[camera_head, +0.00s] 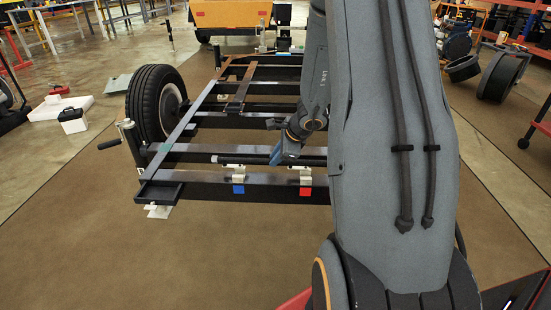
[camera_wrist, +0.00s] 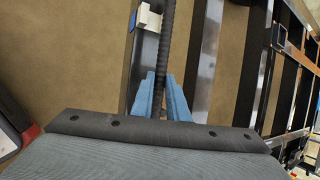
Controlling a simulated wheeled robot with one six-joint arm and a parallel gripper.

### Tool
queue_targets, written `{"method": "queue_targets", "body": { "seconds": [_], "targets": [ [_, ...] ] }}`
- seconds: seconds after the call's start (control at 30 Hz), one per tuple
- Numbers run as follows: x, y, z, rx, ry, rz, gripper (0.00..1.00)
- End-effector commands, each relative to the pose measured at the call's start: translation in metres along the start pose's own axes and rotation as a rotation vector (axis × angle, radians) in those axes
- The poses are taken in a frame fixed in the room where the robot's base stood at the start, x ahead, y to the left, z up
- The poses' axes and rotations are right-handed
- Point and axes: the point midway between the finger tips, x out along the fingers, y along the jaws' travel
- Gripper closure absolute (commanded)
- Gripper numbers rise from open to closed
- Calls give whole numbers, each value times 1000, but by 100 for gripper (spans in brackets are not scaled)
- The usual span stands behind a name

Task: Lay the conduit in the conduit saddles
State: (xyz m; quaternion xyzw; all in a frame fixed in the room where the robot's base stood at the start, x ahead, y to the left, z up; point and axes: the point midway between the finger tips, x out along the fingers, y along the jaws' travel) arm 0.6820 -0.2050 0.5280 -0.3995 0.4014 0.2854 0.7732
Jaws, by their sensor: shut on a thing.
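The conduit (camera_head: 235,159) is a thin dark rod lying crosswise along the front beam of the trailer frame. In the wrist view it is a ribbed dark tube (camera_wrist: 168,45) running up from between my fingers. My gripper (camera_head: 278,157), with blue fingers (camera_wrist: 161,100), is shut on it. A pale saddle (camera_head: 238,174) stands above a blue mark, and another pale saddle (camera_head: 305,179) above a red mark. In the wrist view the blue-marked saddle (camera_wrist: 150,18) is just left of the conduit, which appears beside it. The height gap is unclear. The red-marked saddle is hidden there.
The black trailer frame (camera_head: 190,149) has several crossbars and open gaps. A wheel (camera_head: 153,97) and a crank jack (camera_head: 126,135) stand at its left. My arm covers the frame's right side. Brown floor (camera_head: 80,230) is clear at the front left.

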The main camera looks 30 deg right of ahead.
Motion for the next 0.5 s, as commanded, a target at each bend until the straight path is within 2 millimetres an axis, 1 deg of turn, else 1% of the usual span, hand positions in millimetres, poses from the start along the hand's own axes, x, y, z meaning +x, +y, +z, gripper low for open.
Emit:
{"method": "queue_targets", "body": {
  "seconds": [0.27, 0.5],
  "targets": [
    [1, 0, 0, -1, 0, 0, 100],
    [5, 2, -2, -1, 0, -1, 100]
  ]
}}
